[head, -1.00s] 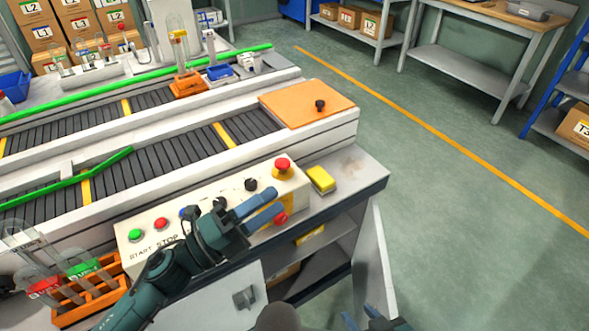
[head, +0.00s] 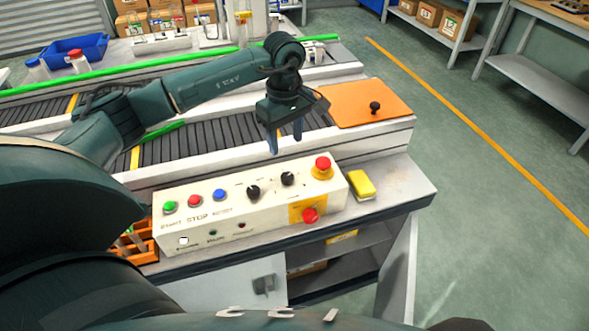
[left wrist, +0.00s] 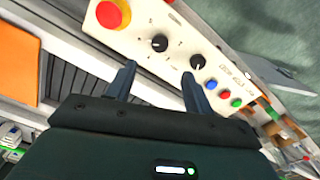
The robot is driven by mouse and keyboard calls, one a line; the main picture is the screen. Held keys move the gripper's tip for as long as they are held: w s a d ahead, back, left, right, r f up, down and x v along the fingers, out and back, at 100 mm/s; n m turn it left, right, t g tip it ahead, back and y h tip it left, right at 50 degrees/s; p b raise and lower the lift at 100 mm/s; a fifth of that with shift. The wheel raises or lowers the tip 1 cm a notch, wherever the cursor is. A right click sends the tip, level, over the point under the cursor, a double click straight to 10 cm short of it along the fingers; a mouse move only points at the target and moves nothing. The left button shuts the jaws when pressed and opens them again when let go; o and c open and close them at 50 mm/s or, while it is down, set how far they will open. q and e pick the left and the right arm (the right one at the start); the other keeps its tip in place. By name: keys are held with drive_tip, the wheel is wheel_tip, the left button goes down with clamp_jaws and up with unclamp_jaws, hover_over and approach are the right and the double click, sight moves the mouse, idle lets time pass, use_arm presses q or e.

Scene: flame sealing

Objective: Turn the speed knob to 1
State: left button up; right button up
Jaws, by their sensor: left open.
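The white control box (head: 245,208) stands at the front of the conveyor. Two black knobs sit on its top: one at the left (head: 254,192), one at the right (head: 288,179). Their labels are too small to read, so I cannot tell which is the speed knob or its setting. In the left wrist view the knobs (left wrist: 159,43) (left wrist: 197,62) lie just beyond my fingertips. My left gripper (head: 285,143) points down, open and empty, above the box's back edge, behind the knobs and apart from them. My right gripper is not in view.
Green (head: 169,207), red (head: 194,201) and blue (head: 219,195) buttons line the box's left. A red emergency stop (head: 322,166) stands at its right end, with a red knob (head: 310,216) on the front. An orange plate (head: 368,103) covers the conveyor end.

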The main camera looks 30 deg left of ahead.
sight(287, 176)
use_arm(q)
wheel_tip(287, 176, down, 11)
drive_tip(key=shift+d+f+p, duration=0.1)
drive_tip(key=shift+p, duration=0.7)
drive_tip(key=shift+c, duration=0.3)
drive_tip(key=c, duration=0.9)
